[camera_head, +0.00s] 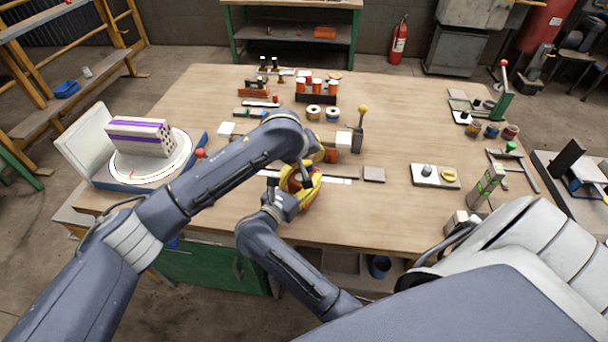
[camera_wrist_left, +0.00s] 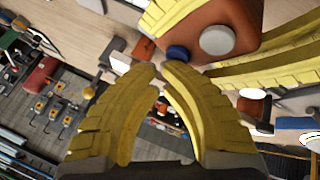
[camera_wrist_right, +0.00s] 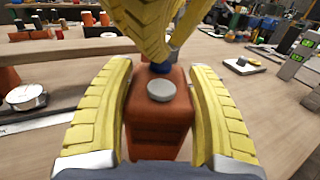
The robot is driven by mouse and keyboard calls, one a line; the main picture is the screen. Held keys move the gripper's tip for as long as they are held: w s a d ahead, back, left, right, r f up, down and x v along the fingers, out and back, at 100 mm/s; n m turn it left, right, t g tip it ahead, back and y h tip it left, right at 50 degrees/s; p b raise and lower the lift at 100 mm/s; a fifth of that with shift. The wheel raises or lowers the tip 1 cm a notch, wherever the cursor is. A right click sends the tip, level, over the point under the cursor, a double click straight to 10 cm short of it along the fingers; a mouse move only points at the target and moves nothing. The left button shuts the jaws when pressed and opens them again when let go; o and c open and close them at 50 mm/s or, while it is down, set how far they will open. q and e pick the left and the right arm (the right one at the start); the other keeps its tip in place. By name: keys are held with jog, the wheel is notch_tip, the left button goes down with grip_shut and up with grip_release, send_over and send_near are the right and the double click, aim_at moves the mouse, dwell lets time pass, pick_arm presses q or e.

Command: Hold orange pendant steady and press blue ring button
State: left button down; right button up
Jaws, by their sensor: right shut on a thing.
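The orange pendant (camera_wrist_right: 158,132) is a box with a round grey button (camera_wrist_right: 161,91) and a blue ring button (camera_wrist_right: 159,69) on its face. My right gripper (camera_wrist_right: 162,66) has its yellow fingers on both sides of the pendant and is shut on it above the table. My left gripper (camera_wrist_left: 160,68) is shut and empty, its fingertips close to the blue ring button (camera_wrist_left: 177,53). In the right wrist view the left fingers come down from above and partly cover that button. I cannot tell whether they touch it. In the head view my arms partly hide the pendant.
The wooden table (camera_head: 400,215) has free room at front right. A turntable (camera_head: 178,170) with a purple-striped block stands at left. A switch plate (camera_head: 435,175) and a green-screened device (camera_head: 487,185) are at right. Small parts and spools fill the back middle.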

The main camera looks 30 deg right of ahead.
pick_arm(q)
jog(key=shift+r, duration=0.1)
dwell(0.5)
jog(key=shift+r, duration=0.4)
jog(key=shift+r, duration=2.85)
pick_arm(e)
jog(key=o, duration=1.5)
jog(key=shift+o, duration=0.2)
